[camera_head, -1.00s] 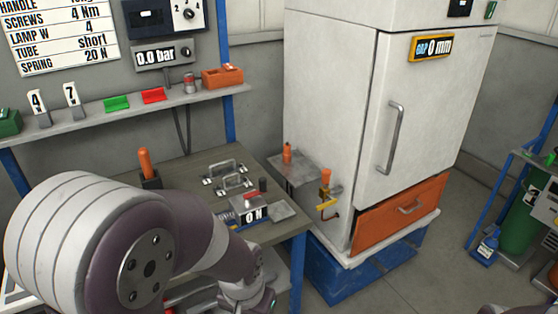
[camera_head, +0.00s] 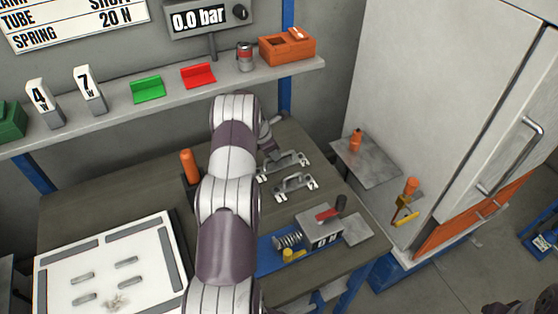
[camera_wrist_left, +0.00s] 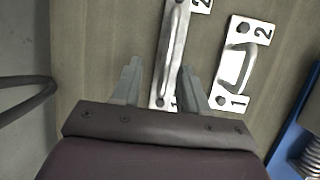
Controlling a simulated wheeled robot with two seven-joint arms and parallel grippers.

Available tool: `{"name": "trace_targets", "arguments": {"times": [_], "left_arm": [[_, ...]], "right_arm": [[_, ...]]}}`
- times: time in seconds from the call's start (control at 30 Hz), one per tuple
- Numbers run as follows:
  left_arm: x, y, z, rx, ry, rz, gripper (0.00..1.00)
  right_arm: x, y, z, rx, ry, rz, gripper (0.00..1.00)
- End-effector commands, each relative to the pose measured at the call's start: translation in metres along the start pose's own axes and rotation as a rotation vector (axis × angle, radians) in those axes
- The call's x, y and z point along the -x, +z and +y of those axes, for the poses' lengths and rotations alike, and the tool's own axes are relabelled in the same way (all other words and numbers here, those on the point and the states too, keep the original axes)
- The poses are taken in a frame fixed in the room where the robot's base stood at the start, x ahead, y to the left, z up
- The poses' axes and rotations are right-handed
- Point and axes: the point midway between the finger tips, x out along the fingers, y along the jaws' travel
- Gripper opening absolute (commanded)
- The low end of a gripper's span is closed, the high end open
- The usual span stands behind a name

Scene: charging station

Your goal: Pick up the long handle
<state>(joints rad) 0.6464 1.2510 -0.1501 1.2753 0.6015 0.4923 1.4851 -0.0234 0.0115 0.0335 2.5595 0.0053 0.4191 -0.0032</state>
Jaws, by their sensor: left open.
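The long handle is a grey metal bar with white end plates, lying on the workbench in the head view (camera_head: 284,164). In the left wrist view the long handle (camera_wrist_left: 174,52) runs up out of the picture, its near end between my fingers and closer to the right one. A shorter handle (camera_head: 295,184), with plates marked 1 and 2, lies beside it; it also shows in the left wrist view (camera_wrist_left: 234,65). My left gripper (camera_wrist_left: 160,78) is open and empty at the long handle's near end. In the head view my arm partly hides it. My right gripper is not seen.
A blue spring fixture (camera_head: 272,252) with a small display stands at the bench's front right. An orange-handled tool (camera_head: 190,166) stands upright left of the handles. A white board (camera_head: 60,262) lies at the left. A shelf (camera_head: 118,115) runs behind the bench.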

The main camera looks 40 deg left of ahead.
Motion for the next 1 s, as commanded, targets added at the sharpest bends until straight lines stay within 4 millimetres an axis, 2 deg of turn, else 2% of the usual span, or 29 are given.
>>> {"name": "trace_targets", "arguments": {"times": [0.1, 0.2, 0.3, 0.47, 0.53, 0.6, 0.63, 1.0], "left_arm": [[-0.019, 0.000, -0.001, -0.001, -0.004, 0.002, 0.44], [-0.036, 0.000, 0.000, -0.001, -0.002, 0.000, 0.44], [-0.043, 0.000, -0.001, -0.003, -0.001, 0.001, 0.44], [-0.043, 0.000, 0.000, -0.003, -0.001, 0.001, 0.44], [-0.043, 0.000, 0.000, -0.003, -0.001, 0.001, 0.27], [-0.043, 0.000, 0.000, -0.003, -0.001, 0.001, 0.05], [-0.043, 0.000, 0.000, -0.003, -0.001, 0.001, 0.00], [-0.042, 0.000, 0.000, -0.003, 0.000, 0.000, 0.00]], "right_arm": [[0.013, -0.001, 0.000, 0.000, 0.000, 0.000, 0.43], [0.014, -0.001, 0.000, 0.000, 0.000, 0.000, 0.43], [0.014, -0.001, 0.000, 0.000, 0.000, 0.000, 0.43], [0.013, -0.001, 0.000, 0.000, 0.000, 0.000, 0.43], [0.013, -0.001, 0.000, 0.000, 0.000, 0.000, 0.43], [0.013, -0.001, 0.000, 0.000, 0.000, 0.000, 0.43], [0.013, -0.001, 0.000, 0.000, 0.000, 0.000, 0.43], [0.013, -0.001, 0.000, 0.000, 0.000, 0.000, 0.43]]}}
